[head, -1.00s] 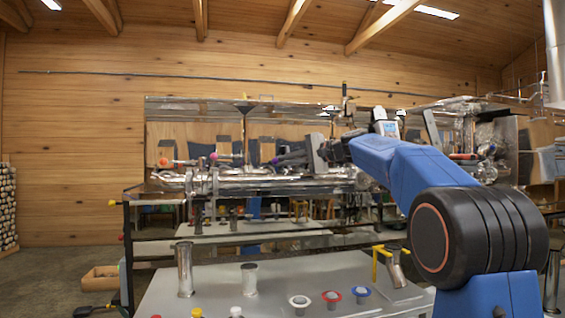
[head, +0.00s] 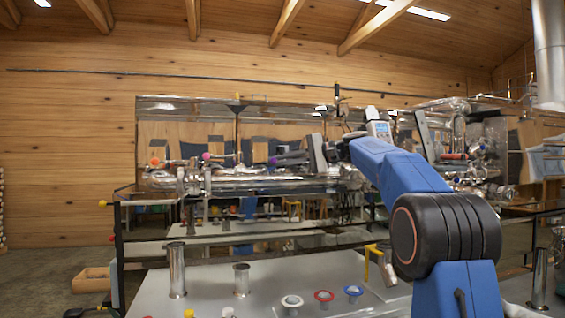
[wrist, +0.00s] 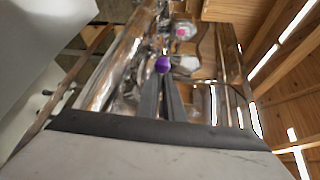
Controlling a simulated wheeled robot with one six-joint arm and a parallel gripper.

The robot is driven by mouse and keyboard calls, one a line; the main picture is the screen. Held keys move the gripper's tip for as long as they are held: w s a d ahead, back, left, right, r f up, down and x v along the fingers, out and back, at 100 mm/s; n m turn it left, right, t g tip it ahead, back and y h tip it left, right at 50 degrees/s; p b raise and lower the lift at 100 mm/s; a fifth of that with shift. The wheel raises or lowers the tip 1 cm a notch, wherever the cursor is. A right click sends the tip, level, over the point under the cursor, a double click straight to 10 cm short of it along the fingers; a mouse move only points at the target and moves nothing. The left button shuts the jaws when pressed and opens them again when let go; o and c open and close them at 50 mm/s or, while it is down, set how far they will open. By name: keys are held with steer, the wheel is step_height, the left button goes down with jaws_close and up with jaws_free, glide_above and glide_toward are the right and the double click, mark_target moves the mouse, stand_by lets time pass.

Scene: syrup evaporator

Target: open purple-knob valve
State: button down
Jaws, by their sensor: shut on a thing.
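The purple knob (wrist: 163,64) shows in the wrist view at the tips of my two dark fingers. My gripper (wrist: 162,76) is shut on it, with the fingers on either side of its near part. In the head view the purple knob (head: 272,160) is small, at the left end of my gripper (head: 278,159), in front of the shiny metal pipework. The valve's stem and handle are mostly hidden by the fingers, and I cannot tell its angle.
A magenta knob (head: 206,156) and an orange knob (head: 155,161) sit farther left along the pipes. Below is a grey table (head: 220,285) with metal cylinders, coloured round pieces and a yellow-handled piece (head: 375,262). A black-framed rack stands at left.

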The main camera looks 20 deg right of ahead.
steer(key=c, duration=2)
jaws_free()
steer(key=shift+s+a, duration=0.25)
steer(key=shift+a, duration=0.15)
steer(key=shift+d, duration=0.15)
steer(key=shift+r, duration=0.1)
